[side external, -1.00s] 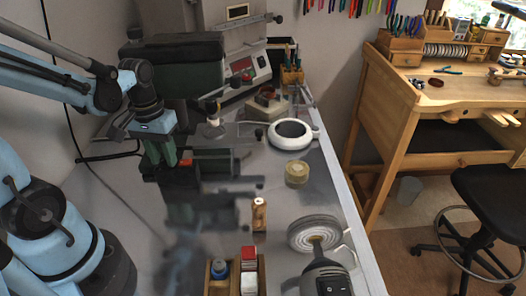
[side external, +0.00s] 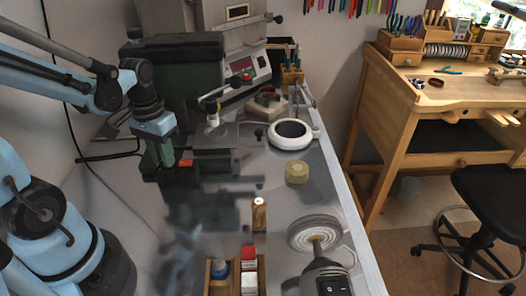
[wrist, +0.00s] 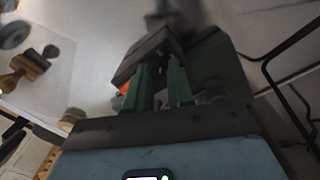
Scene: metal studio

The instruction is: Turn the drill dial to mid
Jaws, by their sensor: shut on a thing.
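My gripper (side external: 160,163) points down at the left of the bench in the side view, its green fingers against a low dark unit (side external: 210,160), which I take to be the drill. An orange-red patch (side external: 186,163) shows on the unit right beside the fingertips. In the wrist view my green fingers (wrist: 160,85) stand a small gap apart, with a dark block (wrist: 146,58) at their tips and an orange bit beside the left finger. They are shut on what seems to be the drill dial. The dial itself, and any marks on it, are hidden.
Behind stands a large machine with a panel (side external: 252,68). A white ring-shaped item (side external: 290,134), a tape roll (side external: 297,172), a wooden piece (side external: 259,214) and a round disc (side external: 315,234) stand to the right. A wooden box (side external: 234,275) is at the front.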

